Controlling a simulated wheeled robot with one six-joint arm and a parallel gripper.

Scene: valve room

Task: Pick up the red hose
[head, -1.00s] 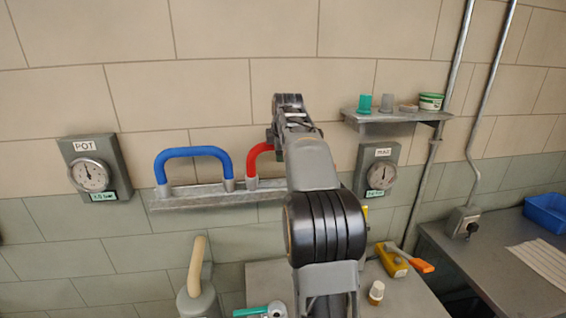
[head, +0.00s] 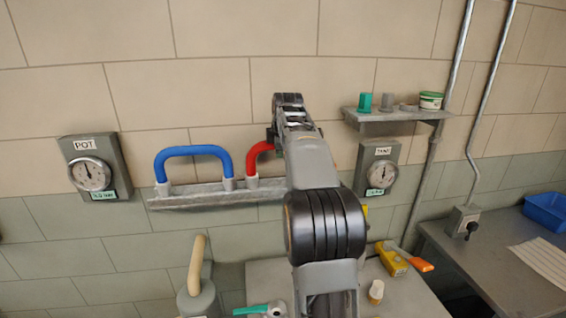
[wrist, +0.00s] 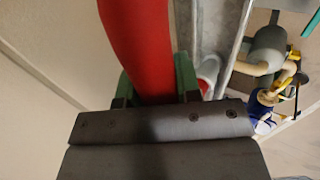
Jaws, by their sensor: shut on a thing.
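The red hose (head: 257,156) is mounted on a grey wall rack (head: 205,196), to the right of a blue hose (head: 192,152). Only its left bend and one end fitting show in the head view; my arm hides the rest. In the wrist view the red hose (wrist: 138,45) runs between the green fingers of my gripper (wrist: 157,85), which is shut on it. The lower end of the hose seems still at the rack.
Two gauges hang on the wall, one marked POT (head: 91,172) at left and another (head: 379,172) right of my arm. A small shelf (head: 395,115) with cups is at upper right. A bench (head: 405,298) with tools stands below.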

